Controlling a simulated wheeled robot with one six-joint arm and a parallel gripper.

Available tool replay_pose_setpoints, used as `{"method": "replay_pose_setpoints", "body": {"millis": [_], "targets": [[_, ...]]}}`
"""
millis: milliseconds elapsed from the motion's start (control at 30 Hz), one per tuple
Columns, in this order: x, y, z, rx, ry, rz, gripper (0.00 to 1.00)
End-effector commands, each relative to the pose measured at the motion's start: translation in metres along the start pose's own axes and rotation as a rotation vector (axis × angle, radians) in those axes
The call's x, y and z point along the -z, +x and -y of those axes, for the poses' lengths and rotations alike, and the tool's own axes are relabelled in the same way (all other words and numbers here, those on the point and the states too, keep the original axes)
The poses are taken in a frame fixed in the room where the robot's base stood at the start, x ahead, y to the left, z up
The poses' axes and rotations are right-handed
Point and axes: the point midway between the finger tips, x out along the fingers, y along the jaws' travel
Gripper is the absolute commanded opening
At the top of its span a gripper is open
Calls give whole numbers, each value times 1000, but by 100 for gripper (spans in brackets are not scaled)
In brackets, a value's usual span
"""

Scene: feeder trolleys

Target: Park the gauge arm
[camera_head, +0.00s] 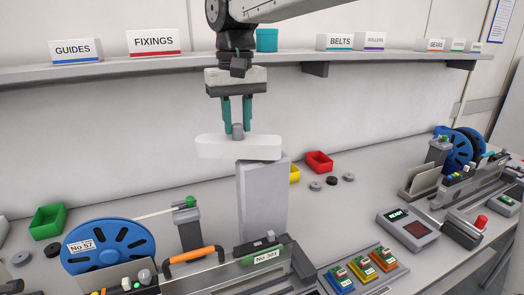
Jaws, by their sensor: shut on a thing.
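The gauge arm appears to be the white rounded bar (215,147), lying level. A short grey knob (237,130) stands up from it. The bar's right part is over the top of a tall grey post (262,200), and its left end reaches out past the post. My gripper (237,133) points straight down from above, with its two teal fingers shut on the grey knob. Where the bar joins the post is hard to make out.
A blue reel (108,247) and an orange handle (193,255) stand in front at left. Green (48,222), yellow (294,173) and red (319,161) bins sit on the bench. A shelf (150,73) with labelled boxes runs behind my arm. A console (408,231) reads READY.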

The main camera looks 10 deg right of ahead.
Motion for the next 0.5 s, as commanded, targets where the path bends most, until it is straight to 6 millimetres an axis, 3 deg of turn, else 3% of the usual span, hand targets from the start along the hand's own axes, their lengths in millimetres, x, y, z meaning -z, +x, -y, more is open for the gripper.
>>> {"method": "replay_pose_setpoints", "body": {"millis": [200,500], "targets": [[7,1,-9,-7,2,5,19],[12,1,-13,-6,2,5,11]]}}
